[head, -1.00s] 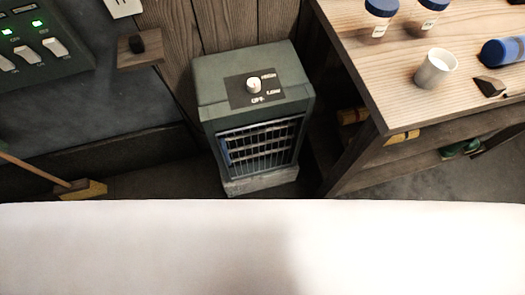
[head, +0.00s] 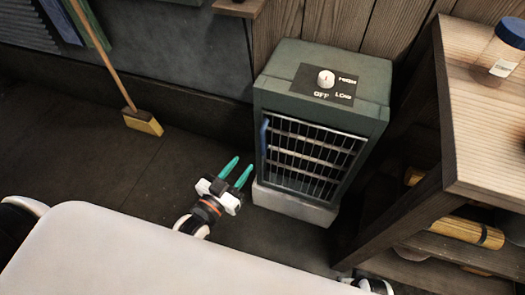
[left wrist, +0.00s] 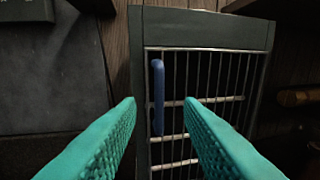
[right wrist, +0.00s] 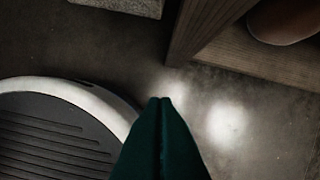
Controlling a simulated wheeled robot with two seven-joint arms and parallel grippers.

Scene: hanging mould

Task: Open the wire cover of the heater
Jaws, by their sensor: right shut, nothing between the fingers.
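The heater (head: 330,75) is a dark green box on a pale base, with a white dial on top. Its wire cover (head: 312,158) lies flat over the front and also shows in the left wrist view (left wrist: 205,110). A blue vertical handle (head: 264,137) sits at the cover's left edge. My left gripper (head: 238,167), with teal fingers, is open in front and to the left of the heater. In the left wrist view, the handle (left wrist: 158,98) shows between the open fingertips, apparently beyond them. My right gripper (right wrist: 160,100) is shut and empty above the floor.
A wooden bench (head: 468,110) with a lower shelf stands close to the heater's right. A broom (head: 142,122) leans at the left by the wall. My white body covers the lower front.

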